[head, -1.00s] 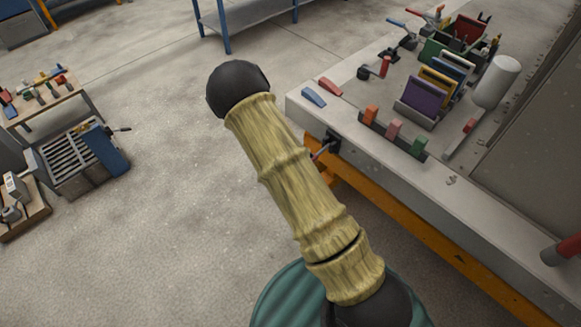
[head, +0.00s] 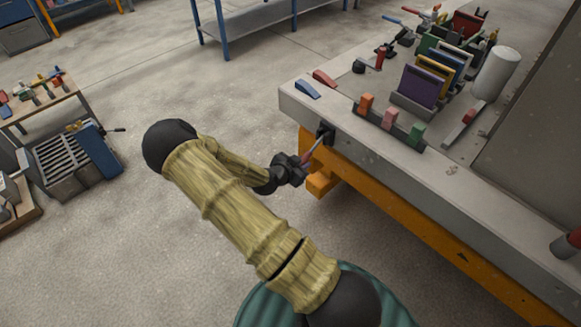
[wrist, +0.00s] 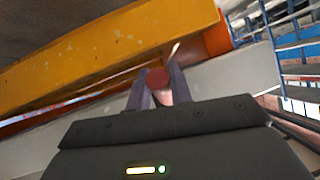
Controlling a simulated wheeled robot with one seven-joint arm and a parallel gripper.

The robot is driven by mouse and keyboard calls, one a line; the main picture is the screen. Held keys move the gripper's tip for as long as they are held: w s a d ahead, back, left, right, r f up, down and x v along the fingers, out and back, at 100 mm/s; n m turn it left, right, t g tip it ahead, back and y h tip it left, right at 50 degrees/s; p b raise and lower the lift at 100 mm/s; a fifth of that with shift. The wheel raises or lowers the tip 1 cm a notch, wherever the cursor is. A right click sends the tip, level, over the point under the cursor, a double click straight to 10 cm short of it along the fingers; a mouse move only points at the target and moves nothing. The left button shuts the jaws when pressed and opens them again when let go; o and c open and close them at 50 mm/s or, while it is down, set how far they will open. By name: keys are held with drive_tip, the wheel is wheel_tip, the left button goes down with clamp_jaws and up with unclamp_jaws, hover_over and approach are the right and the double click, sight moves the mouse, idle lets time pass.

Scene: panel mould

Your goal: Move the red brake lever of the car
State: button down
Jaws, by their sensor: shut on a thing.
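The lever (head: 314,148) is a thin rod sticking out from a dark mount (head: 326,133) on the side face of the grey slab, near its left corner. My gripper (head: 303,167) is at the outer end of this lever, beside the slab, and covers its tip in the head view. In the wrist view the lever's round red end (wrist: 157,78) lies between the two purple-grey fingers of my gripper (wrist: 158,92), which are shut on it. The rest of the lever is mostly hidden there behind the red end.
The grey slab (head: 420,175) rests on an orange beam (head: 400,208), which passes close to the fingers in the wrist view. On the slab stand orange, pink and green blocks (head: 389,120) and a purple panel (head: 420,87). Open floor (head: 100,260) lies to the left.

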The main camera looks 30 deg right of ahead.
drive_tip(key=shift+f, duration=0.15)
idle(0.3)
drive_tip(key=c, duration=1.3)
unclamp_jaws()
drive_tip(key=shift+o, duration=0.2)
drive_tip(key=p+v, duration=0.1)
drive_tip(key=v, duration=1.6)
drive_tip(key=shift+a+p, duration=0.2)
drive_tip(key=shift+p, duration=0.15)
drive_tip(key=shift+f, duration=0.15)
